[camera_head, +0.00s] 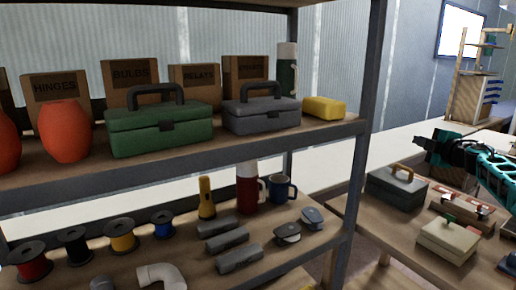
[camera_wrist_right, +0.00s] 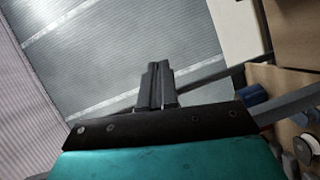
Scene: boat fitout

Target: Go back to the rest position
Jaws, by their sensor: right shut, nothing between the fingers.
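My right gripper (camera_head: 424,143) comes in from the right edge of the head view on its teal and black arm. It is in the air above the bench at the right, to the right of the shelf post. In the right wrist view its two dark fingers (camera_wrist_right: 157,84) are together, with nothing between them. Behind the fingers is a grey corrugated wall. My left gripper is not in the head view.
The bench (camera_head: 352,222) below bears a dark toolbox (camera_head: 396,190) and other cases.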

